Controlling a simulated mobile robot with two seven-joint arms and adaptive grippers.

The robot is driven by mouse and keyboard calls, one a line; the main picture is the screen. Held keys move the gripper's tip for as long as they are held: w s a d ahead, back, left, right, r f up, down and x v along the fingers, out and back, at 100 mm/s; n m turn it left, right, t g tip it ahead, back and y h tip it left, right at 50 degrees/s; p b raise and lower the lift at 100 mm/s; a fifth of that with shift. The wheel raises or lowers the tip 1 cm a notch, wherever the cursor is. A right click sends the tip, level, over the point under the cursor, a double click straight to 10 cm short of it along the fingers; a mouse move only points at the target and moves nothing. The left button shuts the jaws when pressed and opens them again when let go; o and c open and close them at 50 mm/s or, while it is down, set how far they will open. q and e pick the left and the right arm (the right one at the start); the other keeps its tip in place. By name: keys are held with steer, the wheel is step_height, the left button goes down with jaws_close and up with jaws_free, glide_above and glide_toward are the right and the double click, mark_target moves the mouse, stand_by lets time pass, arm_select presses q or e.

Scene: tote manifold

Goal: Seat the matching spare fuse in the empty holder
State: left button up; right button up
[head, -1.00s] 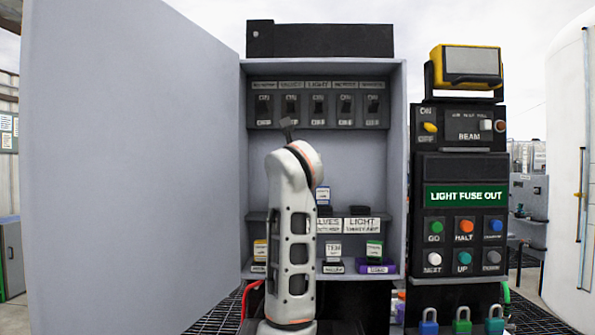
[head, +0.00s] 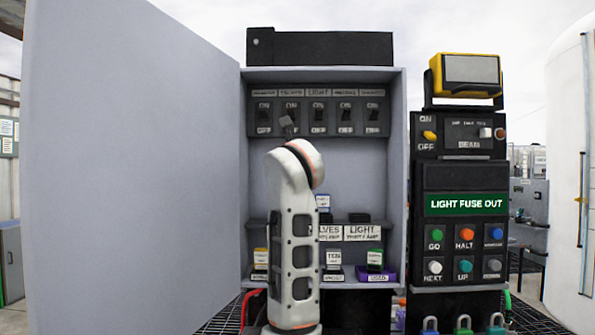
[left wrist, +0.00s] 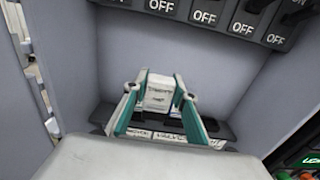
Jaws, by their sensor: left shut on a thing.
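In the left wrist view the teal fingers of my left gripper (left wrist: 160,80) are shut on a white labelled fuse (left wrist: 158,96). They hold it in front of the upper shelf of black holders; whether it touches one is unclear. In the head view my white arm hides this gripper. A white fuse with a blue band (head: 323,202) shows just right of the arm and appears to be the held one. The LIGHT holder label (head: 362,233) is on the upper shelf, with a dark holder (head: 359,217) above it. Left-hand holders are hidden. My right gripper is not in view.
The lower shelf holds a yellow-topped fuse (head: 260,257), a white-labelled one (head: 333,259) and a green-topped one (head: 375,259). The open cabinet door (head: 130,170) stands left. A switch row (head: 318,112) is above. The right panel's sign (head: 466,204) reads LIGHT FUSE OUT.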

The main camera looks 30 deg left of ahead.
arm_select(q)
steer(key=v, duration=0.6)
steer(key=shift+s+b, duration=0.15)
steer(key=shift+b, duration=0.25)
step_height(320, 180, up, 12)
steer(key=p, duration=0.2)
stand_by(1.4)
